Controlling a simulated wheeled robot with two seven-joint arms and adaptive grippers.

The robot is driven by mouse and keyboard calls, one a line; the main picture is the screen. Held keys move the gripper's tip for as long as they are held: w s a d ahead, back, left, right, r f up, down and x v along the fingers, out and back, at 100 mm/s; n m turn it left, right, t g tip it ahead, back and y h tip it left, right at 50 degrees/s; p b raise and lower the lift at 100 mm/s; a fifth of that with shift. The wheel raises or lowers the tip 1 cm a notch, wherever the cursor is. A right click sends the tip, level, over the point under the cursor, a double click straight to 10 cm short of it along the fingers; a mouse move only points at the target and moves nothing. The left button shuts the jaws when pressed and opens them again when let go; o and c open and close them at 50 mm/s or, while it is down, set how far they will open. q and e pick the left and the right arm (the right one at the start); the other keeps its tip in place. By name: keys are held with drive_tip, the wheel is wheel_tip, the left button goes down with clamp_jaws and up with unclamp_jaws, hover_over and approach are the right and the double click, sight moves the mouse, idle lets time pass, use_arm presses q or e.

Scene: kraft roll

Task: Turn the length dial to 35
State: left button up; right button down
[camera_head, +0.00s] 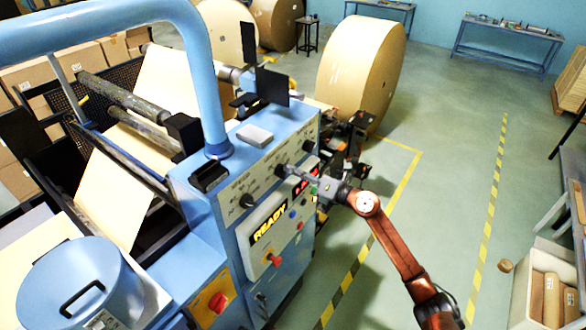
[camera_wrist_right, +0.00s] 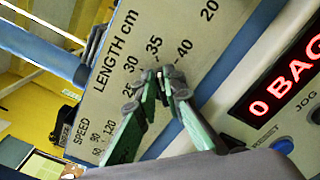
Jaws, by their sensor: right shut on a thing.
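The length dial (camera_head: 281,171) is a dark knob on the grey control panel of the blue machine. My right gripper (camera_head: 292,170) reaches it from the right and is shut on it. In the right wrist view, the green fingers of the right gripper (camera_wrist_right: 162,82) close around the dial (camera_wrist_right: 159,74), hiding most of it. The printed scale (camera_wrist_right: 146,62) shows 25, 30, 35 and 40 around the fingertips. A small pale mark between the tips lies below the 35, but the exact pointer reading is hard to tell. My left gripper is not in view.
A speed knob (camera_head: 247,200) sits left of the length dial. Open floor lies right of the machine, beyond a large kraft roll (camera_head: 350,75).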

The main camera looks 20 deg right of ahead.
drive_tip(key=shift+d, duration=0.1)
drive_tip(key=c, duration=2)
unclamp_jaws()
drive_tip(key=v, duration=1.2)
drive_tip(key=shift+d, duration=0.1)
